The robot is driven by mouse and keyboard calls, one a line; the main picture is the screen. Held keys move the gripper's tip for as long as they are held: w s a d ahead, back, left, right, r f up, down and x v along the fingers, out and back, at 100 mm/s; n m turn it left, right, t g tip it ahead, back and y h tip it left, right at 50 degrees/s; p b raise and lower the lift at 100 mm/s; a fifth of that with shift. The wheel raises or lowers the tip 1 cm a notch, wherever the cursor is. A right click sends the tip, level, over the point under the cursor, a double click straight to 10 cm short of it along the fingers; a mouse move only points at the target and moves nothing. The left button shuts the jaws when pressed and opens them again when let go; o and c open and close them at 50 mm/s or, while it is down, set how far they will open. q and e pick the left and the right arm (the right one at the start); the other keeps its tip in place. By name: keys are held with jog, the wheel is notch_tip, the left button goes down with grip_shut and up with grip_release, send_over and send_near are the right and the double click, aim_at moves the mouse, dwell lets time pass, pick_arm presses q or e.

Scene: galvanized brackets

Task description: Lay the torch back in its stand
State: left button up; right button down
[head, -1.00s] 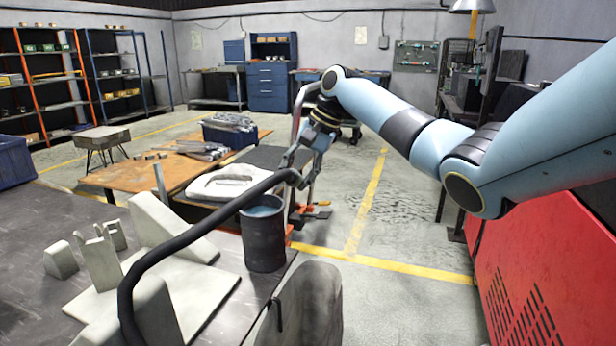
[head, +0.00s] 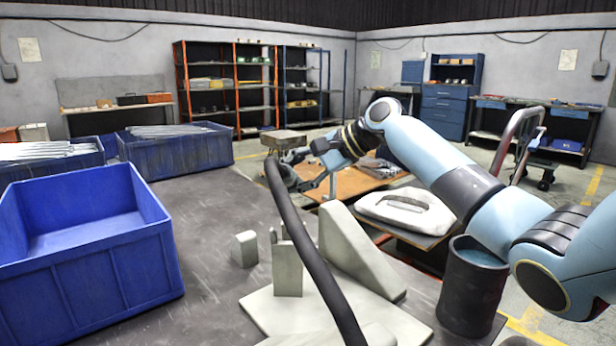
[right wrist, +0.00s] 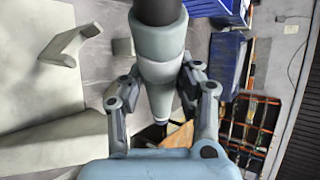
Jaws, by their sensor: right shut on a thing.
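My right gripper (head: 305,178) is shut on the torch and holds it in the air beyond and above the table. In the right wrist view the torch (right wrist: 158,45) is a grey-green tapered body between both fingers (right wrist: 163,105). Its thick black hose (head: 312,245) runs down across the head view, in front of the stand. The stand appears to be the pale grey fixture on the table: a base plate (head: 265,312), an upright post (head: 288,268) and a sloped wedge (head: 355,255). A forked pale piece (right wrist: 70,45) shows in the right wrist view. My left gripper is out of view.
A large blue bin (head: 85,250) stands at the table's left. Another blue bin (head: 180,150) with metal parts is behind it. A small grey block (head: 245,248) stands near the stand. A dark bucket (head: 472,290) stands right of the wedge. The tabletop between is clear.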

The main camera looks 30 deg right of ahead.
jog(key=shift+a+f+y, duration=0.3)
jog(key=shift+a+f, duration=0.05)
jog(key=shift+f, duration=0.4)
jog(key=shift+s+f+t, duration=0.1)
jog(key=shift+f+t, duration=0.05)
jog(key=shift+t, duration=0.25)
jog(key=shift+s+y, duration=0.15)
jog(key=shift+y, duration=0.15)
jog(key=shift+f+b, duration=0.3)
jog(key=shift+b, duration=0.25)
pick_arm(q)
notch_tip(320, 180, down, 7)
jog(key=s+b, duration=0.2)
jog(key=b, duration=0.4)
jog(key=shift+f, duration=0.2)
pick_arm(e)
notch_tip(320, 180, down, 8)
jog(key=shift+f, duration=0.2)
jog(key=shift+f, duration=0.3)
